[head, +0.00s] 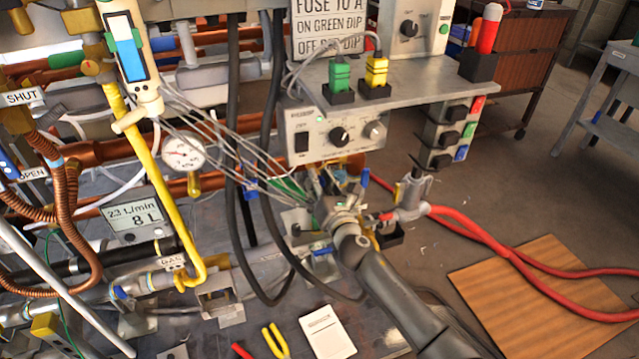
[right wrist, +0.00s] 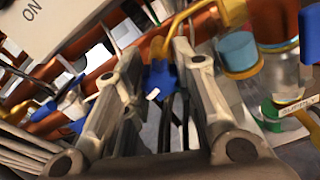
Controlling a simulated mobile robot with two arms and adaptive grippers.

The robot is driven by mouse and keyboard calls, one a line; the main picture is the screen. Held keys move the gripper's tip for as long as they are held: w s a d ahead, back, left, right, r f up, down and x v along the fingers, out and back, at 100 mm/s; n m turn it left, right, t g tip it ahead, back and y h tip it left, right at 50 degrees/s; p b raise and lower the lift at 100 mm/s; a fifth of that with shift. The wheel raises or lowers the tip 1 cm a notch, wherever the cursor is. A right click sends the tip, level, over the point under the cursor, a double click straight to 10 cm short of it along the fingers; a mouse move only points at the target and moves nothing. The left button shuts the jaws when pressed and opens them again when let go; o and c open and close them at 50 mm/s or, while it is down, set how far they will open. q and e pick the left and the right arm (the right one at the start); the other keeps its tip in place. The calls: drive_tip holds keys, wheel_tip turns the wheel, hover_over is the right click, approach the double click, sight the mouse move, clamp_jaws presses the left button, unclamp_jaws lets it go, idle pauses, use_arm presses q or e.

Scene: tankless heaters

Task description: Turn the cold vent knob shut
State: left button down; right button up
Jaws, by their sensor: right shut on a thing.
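My right gripper (head: 338,192) reaches in from the lower right in the head view, among pipes and wires below the grey control box. In the right wrist view its two fingers (right wrist: 170,70) stand on either side of a small blue knob with a white mark, which I take for the cold vent knob (right wrist: 161,78). The gripper is shut on this knob at the fingertips. In the head view the gripper and fittings hide the knob, so its turn cannot be read there. My left gripper is not in view.
The control box (head: 318,135) and a shelf (head: 420,78) with green and yellow plugs sit above the gripper. Black hoses (head: 233,130) hang to its left. Red hoses (head: 480,235) run right. A notepad (head: 327,331) and yellow-handled pliers (head: 276,341) lie on the bench.

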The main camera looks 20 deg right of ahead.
drive_tip(key=m, duration=0.5)
drive_tip(key=shift+m, duration=0.3)
drive_tip(key=m, duration=0.2)
drive_tip(key=shift+m, duration=2.2)
drive_tip(key=shift+m+p, duration=0.3)
drive_tip(key=shift+m, duration=1.5)
drive_tip(key=m+p, duration=0.1)
drive_tip(key=m, duration=0.2)
drive_tip(key=shift+m, duration=0.4)
use_arm(q)
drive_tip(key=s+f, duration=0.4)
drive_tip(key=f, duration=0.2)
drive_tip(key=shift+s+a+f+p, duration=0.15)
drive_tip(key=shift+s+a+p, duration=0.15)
drive_tip(key=shift+p, duration=0.15)
use_arm(e)
drive_tip(key=shift+f+m, duration=0.1)
drive_tip(key=shift+m, duration=0.6)
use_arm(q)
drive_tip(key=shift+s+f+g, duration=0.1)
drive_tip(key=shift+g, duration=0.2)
